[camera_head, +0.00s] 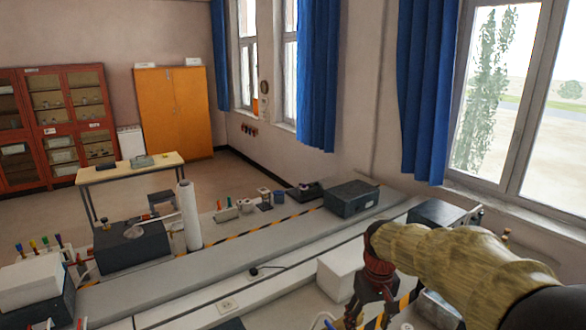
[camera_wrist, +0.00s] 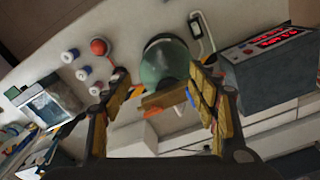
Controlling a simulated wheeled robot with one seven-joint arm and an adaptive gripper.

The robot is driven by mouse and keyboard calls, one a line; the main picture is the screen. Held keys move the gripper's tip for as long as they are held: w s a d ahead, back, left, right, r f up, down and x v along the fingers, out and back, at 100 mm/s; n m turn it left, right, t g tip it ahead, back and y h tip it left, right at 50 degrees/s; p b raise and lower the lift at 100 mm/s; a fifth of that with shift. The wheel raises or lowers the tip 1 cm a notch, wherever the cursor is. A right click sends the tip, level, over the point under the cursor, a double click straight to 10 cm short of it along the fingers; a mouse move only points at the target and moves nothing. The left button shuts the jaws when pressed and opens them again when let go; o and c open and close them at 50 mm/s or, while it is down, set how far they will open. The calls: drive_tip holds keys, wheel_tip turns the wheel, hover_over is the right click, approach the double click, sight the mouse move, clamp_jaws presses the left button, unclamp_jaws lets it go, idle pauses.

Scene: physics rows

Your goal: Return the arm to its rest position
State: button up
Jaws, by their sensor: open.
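My arm enters the head view from the lower right, with a tan patterned sleeve over its link. It reaches over the near workbench (camera_head: 160,282). My gripper (camera_head: 365,308) points down at the bottom edge of the head view, partly cut off. In the wrist view its two yellow-padded fingers (camera_wrist: 163,98) stand apart, with nothing visibly clamped between them. A dark green rounded object (camera_wrist: 164,62) shows beyond the gap between the fingers; I cannot tell its distance.
A white box (camera_head: 340,272) stands close left of my gripper. A dark box (camera_head: 351,198) sits farther back on the bench. The wrist view shows a red ball (camera_wrist: 99,47), small white cylinders and a device with red digits (camera_wrist: 272,45). The floor beyond the bench has free room.

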drive_tip(key=s+f+m+t+b, duration=0.1)
drive_tip(key=s+f+t+b, duration=0.1)
drive_tip(key=s+b, duration=0.6)
drive_tip(key=s+f+m+t+b, duration=0.1)
drive_tip(key=s+f+t+b, duration=0.2)
drive_tip(key=s, duration=1.4)
wheel_tip(320, 180, down, 2)
drive_tip(key=b, duration=0.4)
drive_tip(key=shift+f+b, duration=0.15)
drive_tip(key=shift+b, duration=0.25)
